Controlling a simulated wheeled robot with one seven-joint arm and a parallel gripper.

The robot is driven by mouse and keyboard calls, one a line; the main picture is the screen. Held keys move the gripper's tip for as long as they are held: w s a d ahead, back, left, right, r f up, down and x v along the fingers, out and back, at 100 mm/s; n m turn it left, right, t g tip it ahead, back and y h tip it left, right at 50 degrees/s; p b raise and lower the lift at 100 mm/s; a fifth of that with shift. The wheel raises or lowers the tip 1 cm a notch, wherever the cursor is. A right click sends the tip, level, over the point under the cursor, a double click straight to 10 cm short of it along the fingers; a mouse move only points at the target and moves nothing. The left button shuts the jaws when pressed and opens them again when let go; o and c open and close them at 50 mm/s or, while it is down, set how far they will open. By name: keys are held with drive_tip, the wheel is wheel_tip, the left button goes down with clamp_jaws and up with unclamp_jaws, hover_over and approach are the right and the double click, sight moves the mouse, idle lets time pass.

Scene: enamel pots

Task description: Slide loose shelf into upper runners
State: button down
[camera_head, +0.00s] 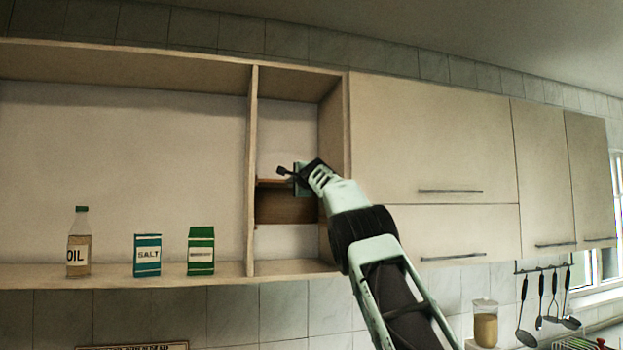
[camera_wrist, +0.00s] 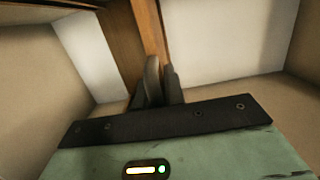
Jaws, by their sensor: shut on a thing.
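The loose shelf (camera_head: 285,207) is a brown wooden board in the narrow open compartment of the wall cabinet (camera_head: 253,150). Its thin front edge and its darker face below that edge show in the head view. My gripper (camera_head: 287,174) is at the shelf's front edge, in the compartment's opening. In the wrist view the two dark fingers (camera_wrist: 160,82) are closed around the edge of the shelf (camera_wrist: 148,28). My gripper hides part of the shelf's right side. I cannot make out the runners, or whether the shelf touches them.
The compartment has an upright divider on its left and a cabinet wall on its right, close to my arm. An oil bottle (camera_head: 78,243), a salt box (camera_head: 147,255) and a green box (camera_head: 201,251) stand in the left bay. Closed cabinet doors (camera_head: 433,140) lie to the right.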

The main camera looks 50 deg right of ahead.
drive_tip(key=shift+w, duration=0.25)
drive_tip(key=c, duration=1.4)
unclamp_jaws()
drive_tip(key=shift+s+f, duration=0.1)
drive_tip(key=b+v, duration=1.4)
drive_tip(key=v, duration=0.3)
drive_tip(key=shift+s, duration=0.1)
